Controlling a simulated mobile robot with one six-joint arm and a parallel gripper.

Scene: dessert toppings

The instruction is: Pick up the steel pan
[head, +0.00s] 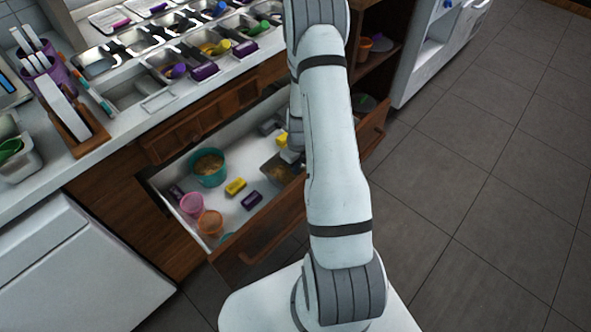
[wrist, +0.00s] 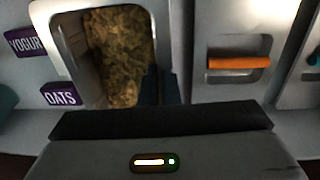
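The steel pan (wrist: 78,62) holds brown flaky food and sits at the upper left of the wrist view. In the head view the pan (head: 270,168) is in the open drawer, partly hidden by my arm. My gripper (wrist: 160,78) has its two dark fingertips close together at the pan's right wall, one on the inner side and one on the outer side. It looks shut on that wall. In the head view the fingertips are hidden behind my arm.
A grey container with an orange handle (wrist: 238,62) lies right of the pan.

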